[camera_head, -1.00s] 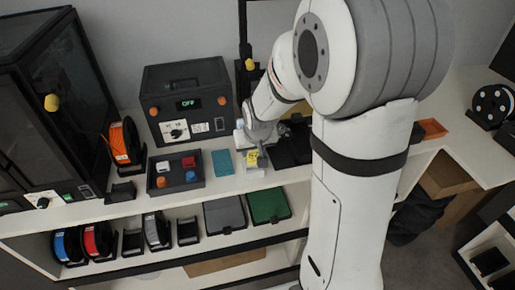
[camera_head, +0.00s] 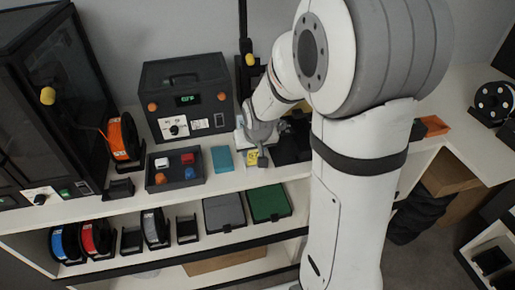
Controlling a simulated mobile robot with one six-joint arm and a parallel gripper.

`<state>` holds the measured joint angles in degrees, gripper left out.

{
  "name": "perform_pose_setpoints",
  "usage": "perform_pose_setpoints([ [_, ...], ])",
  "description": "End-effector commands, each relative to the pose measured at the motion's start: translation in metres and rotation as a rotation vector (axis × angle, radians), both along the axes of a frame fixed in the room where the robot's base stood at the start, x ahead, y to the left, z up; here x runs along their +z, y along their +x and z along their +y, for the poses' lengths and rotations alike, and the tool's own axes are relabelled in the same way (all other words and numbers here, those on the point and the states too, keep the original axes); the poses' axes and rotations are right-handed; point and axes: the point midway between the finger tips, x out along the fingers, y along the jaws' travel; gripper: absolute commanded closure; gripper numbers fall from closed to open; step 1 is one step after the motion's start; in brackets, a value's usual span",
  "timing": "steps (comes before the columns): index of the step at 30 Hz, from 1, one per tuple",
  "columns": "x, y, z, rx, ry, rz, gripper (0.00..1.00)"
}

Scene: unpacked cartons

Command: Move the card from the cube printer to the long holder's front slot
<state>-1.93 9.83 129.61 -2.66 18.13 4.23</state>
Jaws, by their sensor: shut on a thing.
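My gripper (camera_head: 257,150) is small and partly hidden in the head view, low over the white shelf top. It is shut on a small yellow card (camera_head: 252,158) with dark marks, just right of a teal block. The dark box-shaped machine (camera_head: 185,95) with a lit green display stands behind and left of my gripper; it looks like the cube printer. A white card with black marks (camera_head: 174,127) shows on its front. I cannot make out the long holder or its front slot; my arm hides part of the shelf top.
A dark tray (camera_head: 160,184) with coloured cubes and the teal block (camera_head: 222,159) lie left of my gripper. An orange spool (camera_head: 123,138) and a tall dark enclosure (camera_head: 60,90) stand further left. Dark items crowd the right side of my gripper. Spools and boxes fill the lower shelf.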

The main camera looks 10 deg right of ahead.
Motion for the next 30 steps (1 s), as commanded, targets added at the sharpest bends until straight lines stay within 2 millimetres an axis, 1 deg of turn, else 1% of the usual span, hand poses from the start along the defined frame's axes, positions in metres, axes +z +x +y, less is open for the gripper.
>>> perform_pose_setpoints([
  [1, -0.003, 0.0, 0.0, 0.0, 0.0, 0.0, 0.9],
  [18, -0.02, 0.0, -0.001, -0.001, 0.0, 0.0, 0.9],
  [19, -0.019, 0.0, -0.001, -0.001, 0.0, 0.0, 0.63],
  [27, -0.018, 0.0, -0.001, -0.001, -0.001, 0.0, 0.41],
  [28, -0.018, 0.0, -0.001, -0.001, -0.001, 0.0, 0.39],
  [30, -0.018, 0.0, -0.001, -0.001, -0.001, 0.0, 0.39],
])
